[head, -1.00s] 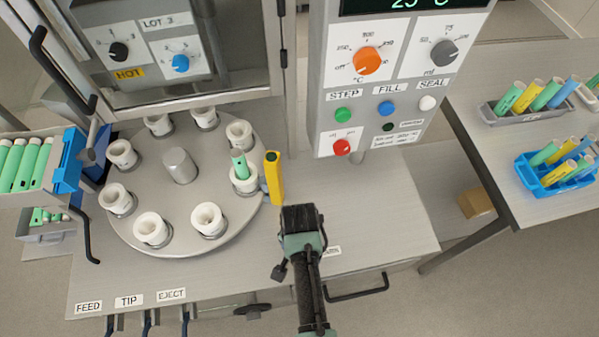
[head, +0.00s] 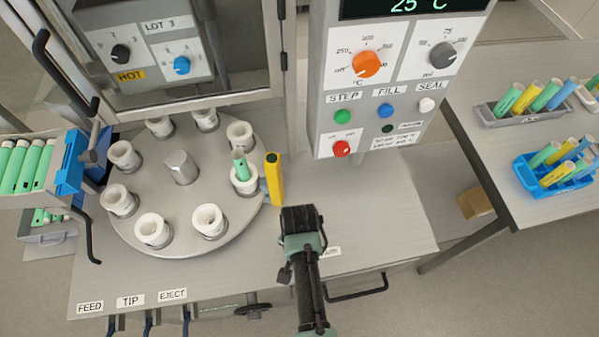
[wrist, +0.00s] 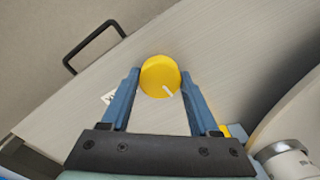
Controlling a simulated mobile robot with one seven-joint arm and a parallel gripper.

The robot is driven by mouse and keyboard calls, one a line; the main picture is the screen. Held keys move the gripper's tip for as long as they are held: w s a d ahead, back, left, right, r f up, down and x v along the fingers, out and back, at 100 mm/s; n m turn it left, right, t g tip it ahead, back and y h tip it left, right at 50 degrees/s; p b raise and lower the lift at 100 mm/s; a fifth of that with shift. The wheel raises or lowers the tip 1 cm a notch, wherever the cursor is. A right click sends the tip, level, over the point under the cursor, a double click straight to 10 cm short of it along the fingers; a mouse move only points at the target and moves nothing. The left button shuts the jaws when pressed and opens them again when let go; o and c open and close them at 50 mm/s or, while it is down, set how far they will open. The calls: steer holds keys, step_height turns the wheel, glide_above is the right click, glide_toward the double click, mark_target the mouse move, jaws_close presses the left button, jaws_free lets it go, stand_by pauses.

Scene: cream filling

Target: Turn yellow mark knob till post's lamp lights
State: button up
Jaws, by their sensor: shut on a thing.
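The yellow knob (wrist: 160,75) is round with a white pointer line, which points to the lower right in the wrist view. My gripper (wrist: 159,84) has its blue fingers on either side of the knob and is shut on it. In the head view my gripper (head: 301,217) is over the bench top, and its body hides the knob. A yellow post (head: 274,180) with a dark top stands at the right edge of the turntable, left of my gripper. No glow shows on its lamp.
The turntable (head: 185,215) carries several white cups, one holding a green tube (head: 239,164). A control panel (head: 322,110) with knobs and buttons hangs behind my gripper. A black handle (head: 357,287) is on the bench front. Tube racks stand on a right-hand table (head: 500,170).

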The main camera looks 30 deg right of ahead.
steer(key=shift+n+p, duration=0.65)
steer(key=shift+n, duration=1.55)
steer(key=o, duration=1.4)
step_height(320, 180, up, 13)
steer(key=shift+b, duration=0.45)
steer(key=shift+w, duration=0.1)
